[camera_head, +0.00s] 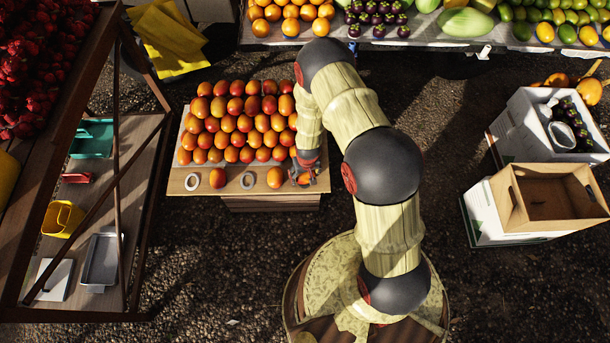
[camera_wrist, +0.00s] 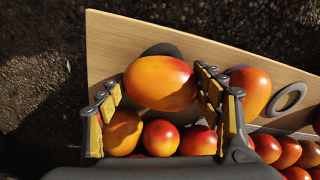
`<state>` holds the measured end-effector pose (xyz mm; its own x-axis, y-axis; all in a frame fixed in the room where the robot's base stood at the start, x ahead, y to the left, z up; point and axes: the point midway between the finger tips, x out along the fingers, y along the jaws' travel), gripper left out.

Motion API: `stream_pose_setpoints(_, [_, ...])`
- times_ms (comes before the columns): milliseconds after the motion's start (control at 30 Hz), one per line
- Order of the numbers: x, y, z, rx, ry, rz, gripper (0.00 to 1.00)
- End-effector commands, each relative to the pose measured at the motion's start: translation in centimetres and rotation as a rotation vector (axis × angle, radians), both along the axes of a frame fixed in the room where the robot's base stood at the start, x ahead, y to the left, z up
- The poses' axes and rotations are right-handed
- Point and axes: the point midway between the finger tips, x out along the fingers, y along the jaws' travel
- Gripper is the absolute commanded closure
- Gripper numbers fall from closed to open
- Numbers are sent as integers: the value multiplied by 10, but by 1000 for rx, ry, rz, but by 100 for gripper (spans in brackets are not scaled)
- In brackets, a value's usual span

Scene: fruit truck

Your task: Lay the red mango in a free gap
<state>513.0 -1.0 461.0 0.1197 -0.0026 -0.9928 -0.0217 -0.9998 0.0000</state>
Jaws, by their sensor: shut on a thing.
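My gripper (camera_wrist: 158,100) is shut on a red-and-orange mango (camera_wrist: 160,82), its yellow-padded fingers on either side of it, over the bare front strip of the wooden stand. A grey ring (camera_head: 247,180) and another ring (camera_head: 192,181) lie further left on the strip.
Packed rows of mangoes (camera_head: 232,124) fill the stand (camera_head: 270,203) behind the strip. A dark oval patch beside the held mango may be shadow. A strawberry rack (camera_head: 90,195) stands left, boxes (camera_head: 548,197) stand right, and a produce table (camera_head: 460,40) is at the back.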

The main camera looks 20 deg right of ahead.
Motion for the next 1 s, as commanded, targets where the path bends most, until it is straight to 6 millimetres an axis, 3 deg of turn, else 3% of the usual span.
stream_pose_setpoints(933, [0, 0, -7, 0, -1, 0, 47])
stream_pose_setpoints(967, [0, 0, -7, 0, -1, 0, 33])
stream_pose_setpoints(1000, [0, 0, -7, 0, -1, 0, 31])
